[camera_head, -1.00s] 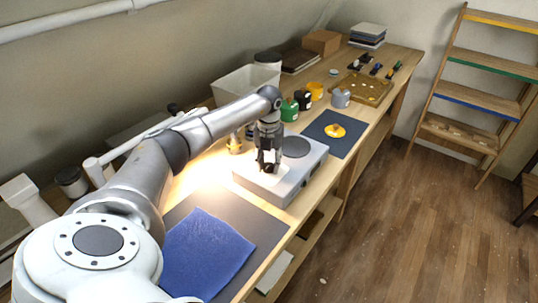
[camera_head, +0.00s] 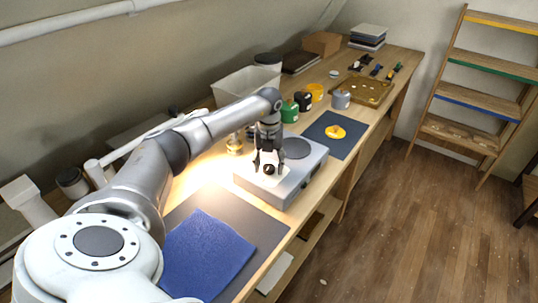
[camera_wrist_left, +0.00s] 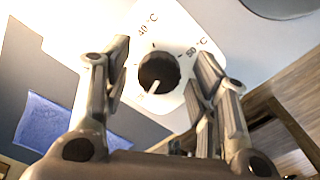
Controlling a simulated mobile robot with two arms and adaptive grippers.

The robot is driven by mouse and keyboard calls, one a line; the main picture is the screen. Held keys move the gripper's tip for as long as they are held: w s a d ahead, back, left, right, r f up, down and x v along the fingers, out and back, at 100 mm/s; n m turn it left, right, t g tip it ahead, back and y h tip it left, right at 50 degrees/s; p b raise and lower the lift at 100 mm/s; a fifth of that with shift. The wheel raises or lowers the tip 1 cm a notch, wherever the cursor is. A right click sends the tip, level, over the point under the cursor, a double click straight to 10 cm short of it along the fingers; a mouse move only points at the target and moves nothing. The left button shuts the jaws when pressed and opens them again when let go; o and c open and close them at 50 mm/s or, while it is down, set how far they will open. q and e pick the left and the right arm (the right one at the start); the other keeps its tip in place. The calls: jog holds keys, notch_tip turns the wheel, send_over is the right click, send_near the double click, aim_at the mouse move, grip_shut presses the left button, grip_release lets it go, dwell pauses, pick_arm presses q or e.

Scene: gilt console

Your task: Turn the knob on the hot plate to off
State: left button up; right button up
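The hot plate (camera_head: 290,188) is a grey box on the bench with a dark round heating disc (camera_head: 296,148) on top. Its black knob (camera_wrist_left: 159,72) sits on a white dial face marked 40 °C and 50 °C. The knob's pale pointer line points toward the lower left in the left wrist view. In the head view the knob (camera_head: 268,170) shows just below my fingers. My left gripper (camera_head: 268,164) is open and points down over the knob. In the left wrist view its fingers (camera_wrist_left: 160,85) stand on either side of the knob, apart from it. My right gripper is not visible.
A blue cloth (camera_head: 208,252) lies on a dark mat (camera_head: 262,232) in front of the hot plate. Behind it are a dark blue mat with a yellow item (camera_head: 335,131), a green container (camera_head: 289,111), a grey container (camera_head: 341,99) and a white bin (camera_head: 228,88).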

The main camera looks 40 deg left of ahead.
aim_at(269, 166)
pick_arm(q)
notch_tip(269, 166, up, 12)
dwell(0.7)
dwell(0.5)
